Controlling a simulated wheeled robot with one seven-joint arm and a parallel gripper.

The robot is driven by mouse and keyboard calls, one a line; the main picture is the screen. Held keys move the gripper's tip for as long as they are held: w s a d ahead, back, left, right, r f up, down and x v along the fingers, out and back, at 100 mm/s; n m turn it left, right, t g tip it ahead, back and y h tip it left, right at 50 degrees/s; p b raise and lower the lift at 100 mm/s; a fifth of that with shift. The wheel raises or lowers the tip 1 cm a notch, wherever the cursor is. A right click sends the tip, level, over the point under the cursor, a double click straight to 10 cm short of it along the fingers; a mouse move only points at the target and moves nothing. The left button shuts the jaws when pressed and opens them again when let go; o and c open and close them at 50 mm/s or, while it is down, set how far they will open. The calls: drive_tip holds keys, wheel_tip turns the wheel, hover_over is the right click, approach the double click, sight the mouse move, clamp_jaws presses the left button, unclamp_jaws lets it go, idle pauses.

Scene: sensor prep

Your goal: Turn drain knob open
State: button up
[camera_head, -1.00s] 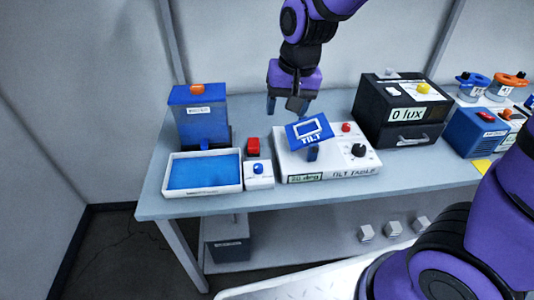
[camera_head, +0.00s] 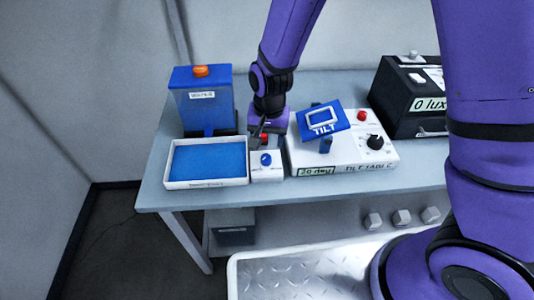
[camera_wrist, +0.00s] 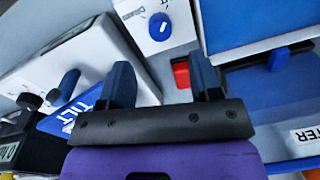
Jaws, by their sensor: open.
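The drain knob (camera_head: 266,160) is a small blue round knob with a white mark, on top of a white box (camera_head: 267,173) beside the tray. In the wrist view the knob (camera_wrist: 160,27) shows beyond the fingertips, with a small label on its box that is hard to read. My gripper (camera_head: 262,132) is above and behind the box, over a red block (camera_head: 264,138). In the wrist view my gripper (camera_wrist: 164,72) has its two fingers apart and nothing held between them. The red block (camera_wrist: 181,75) lies below, near the right finger. The fingers do not touch the knob.
A white-rimmed tray (camera_head: 206,184) with a blue surface is left of the knob box, and a blue tank (camera_head: 203,105) stands behind it. The tilt table (camera_head: 345,160) with its blue plate (camera_head: 323,115) is close on the right. A black lux box (camera_head: 400,100) is farther right.

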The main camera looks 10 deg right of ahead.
sight(266, 157)
wheel_tip(266, 157, down, 7)
drive_tip(key=shift+a+f, duration=0.1)
drive_tip(key=shift+f, duration=0.1)
idle(0.4)
drive_tip(key=c, duration=0.9)
